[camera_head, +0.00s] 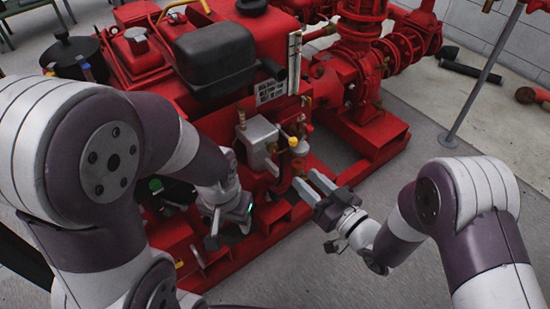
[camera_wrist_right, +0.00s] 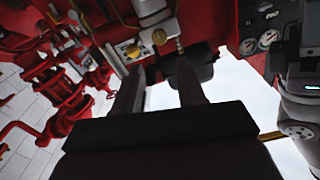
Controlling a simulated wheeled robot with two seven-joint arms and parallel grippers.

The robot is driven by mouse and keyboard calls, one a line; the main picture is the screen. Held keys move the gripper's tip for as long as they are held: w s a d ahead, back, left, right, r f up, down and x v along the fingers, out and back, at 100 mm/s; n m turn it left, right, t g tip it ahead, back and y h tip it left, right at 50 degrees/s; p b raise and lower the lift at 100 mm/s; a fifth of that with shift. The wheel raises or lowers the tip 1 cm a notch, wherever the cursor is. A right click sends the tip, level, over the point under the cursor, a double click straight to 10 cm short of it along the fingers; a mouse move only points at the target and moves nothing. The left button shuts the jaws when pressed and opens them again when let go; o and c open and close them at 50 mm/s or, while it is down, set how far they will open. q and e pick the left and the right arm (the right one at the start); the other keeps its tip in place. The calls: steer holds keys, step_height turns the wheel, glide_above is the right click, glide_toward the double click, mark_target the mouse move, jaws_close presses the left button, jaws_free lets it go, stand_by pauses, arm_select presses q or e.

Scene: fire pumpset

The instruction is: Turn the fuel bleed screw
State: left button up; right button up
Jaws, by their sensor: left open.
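A red fire pumpset (camera_head: 270,40) fills the middle of the head view. A grey metal block (camera_head: 258,138) on its near side carries fittings, with a small yellow knob (camera_head: 293,142) at its right. I cannot tell which fitting is the fuel bleed screw. My right gripper (camera_head: 312,184) is open and empty, its fingers pointing at the pump below and right of the block; they also show in the wrist view (camera_wrist_right: 160,68). My left gripper (camera_head: 214,232) is open, low beside the pump's near side, partly hidden by its wrist.
A black tank (camera_head: 215,60) sits on top of the pumpset. Red pipes and flanges (camera_head: 385,50) stand at the back right. A grey post (camera_head: 485,75) stands further right.

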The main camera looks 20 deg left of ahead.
mark_target(274, 149)
steer(key=b+x, duration=0.3)
steer(key=x, duration=0.7)
steer(key=shift+w+a+f, duration=0.15)
steer(key=shift+w+a, duration=0.1)
steer(key=shift+a, duration=0.1)
steer(key=shift+w+a, duration=0.15)
steer(key=shift+a, duration=0.05)
steer(key=shift+c, duration=0.3)
jaws_close()
